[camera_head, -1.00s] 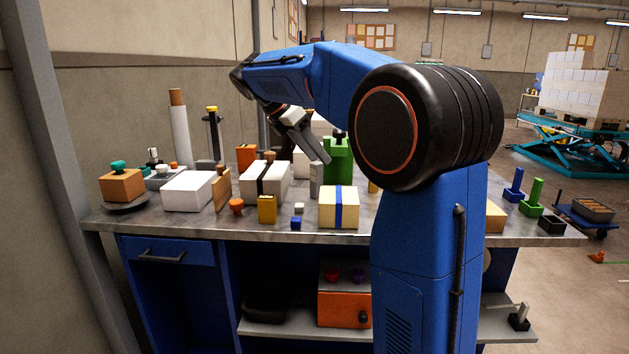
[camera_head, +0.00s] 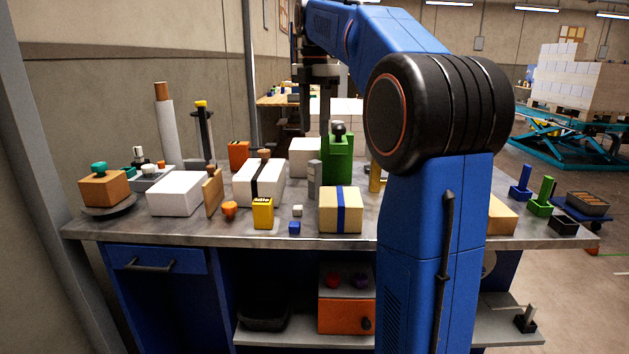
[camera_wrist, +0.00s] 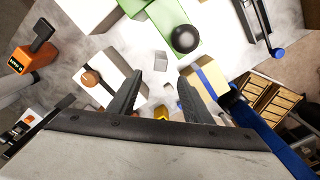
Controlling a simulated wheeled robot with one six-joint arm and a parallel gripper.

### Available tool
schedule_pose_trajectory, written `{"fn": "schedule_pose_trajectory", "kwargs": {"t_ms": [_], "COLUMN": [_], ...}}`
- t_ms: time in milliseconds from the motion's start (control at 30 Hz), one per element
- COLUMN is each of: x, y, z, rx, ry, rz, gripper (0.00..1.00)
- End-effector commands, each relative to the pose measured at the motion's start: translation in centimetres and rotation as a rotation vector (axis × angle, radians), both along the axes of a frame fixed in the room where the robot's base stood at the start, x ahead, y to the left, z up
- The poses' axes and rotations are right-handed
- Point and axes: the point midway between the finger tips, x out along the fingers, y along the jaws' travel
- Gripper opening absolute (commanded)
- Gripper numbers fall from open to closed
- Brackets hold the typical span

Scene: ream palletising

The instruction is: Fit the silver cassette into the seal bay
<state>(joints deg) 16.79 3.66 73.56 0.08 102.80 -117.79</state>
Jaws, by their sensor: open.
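A slim grey upright block (camera_head: 314,180), which looks like the silver cassette, stands on the bench left of a green machine (camera_head: 337,160) with a black knob. The block also shows in the wrist view (camera_wrist: 160,61), just beyond my fingertips. My gripper (camera_head: 316,125) hangs with its fingers pointing down, above the back of the bench. In the wrist view my gripper (camera_wrist: 160,80) is open, with no object held between its fingers. I cannot tell which part is the seal bay; it may be on the green machine, whose front detail is too small to read.
A white box with a black band (camera_head: 259,183), a cream box with a blue band (camera_head: 341,210), a yellow box (camera_head: 263,213), a small white cube (camera_head: 298,210) and a blue cube (camera_head: 294,228) crowd the bench (camera_head: 180,228). Its front edge strip is mostly clear.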

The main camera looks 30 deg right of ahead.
Motion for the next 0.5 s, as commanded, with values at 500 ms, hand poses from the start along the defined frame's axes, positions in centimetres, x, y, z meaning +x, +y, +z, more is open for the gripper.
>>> {"fn": "schedule_pose_trajectory", "kwargs": {"t_ms": [500], "x": [0.0], "y": [0.0], "z": [-8.0], "rx": [-0.001], "ry": [0.001], "rz": [-0.001], "gripper": [0.45]}}
